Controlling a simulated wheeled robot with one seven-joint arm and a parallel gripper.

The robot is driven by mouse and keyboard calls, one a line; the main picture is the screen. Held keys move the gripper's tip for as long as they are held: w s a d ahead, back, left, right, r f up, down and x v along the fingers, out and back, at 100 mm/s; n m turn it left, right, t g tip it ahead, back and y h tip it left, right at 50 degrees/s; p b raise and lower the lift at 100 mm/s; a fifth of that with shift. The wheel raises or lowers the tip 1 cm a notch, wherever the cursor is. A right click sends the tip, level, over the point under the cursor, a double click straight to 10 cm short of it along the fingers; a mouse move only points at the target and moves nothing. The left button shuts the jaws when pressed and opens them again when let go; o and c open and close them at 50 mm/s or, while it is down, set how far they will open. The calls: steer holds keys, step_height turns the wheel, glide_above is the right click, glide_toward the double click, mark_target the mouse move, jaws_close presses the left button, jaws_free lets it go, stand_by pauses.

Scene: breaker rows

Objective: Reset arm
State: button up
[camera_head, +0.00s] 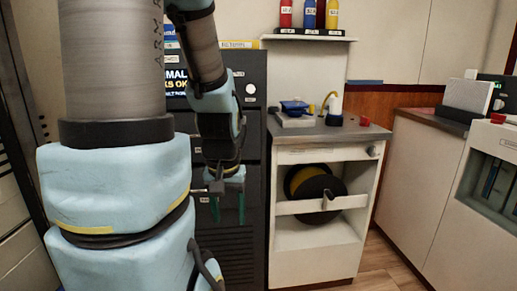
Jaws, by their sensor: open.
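My gripper (228,207) hangs at the end of my light blue arm, left of the picture's middle. Its two green fingers point down and stand apart, with nothing seen between them. It is in front of a dark cabinet (252,150) with a screen at its top. My arm hides much of the cabinet and part of the screen's text. I cannot see any breaker rows clearly.
A white cabinet (318,262) with a dark reel inside stands right of the gripper. Small items sit on its top. White counters (425,180) line the right side. Some wooden floor (378,262) is clear.

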step_height(320, 180, up, 16)
steer(key=p, duration=1.3)
steer(key=shift+f, duration=0.25)
stand_by(0.4)
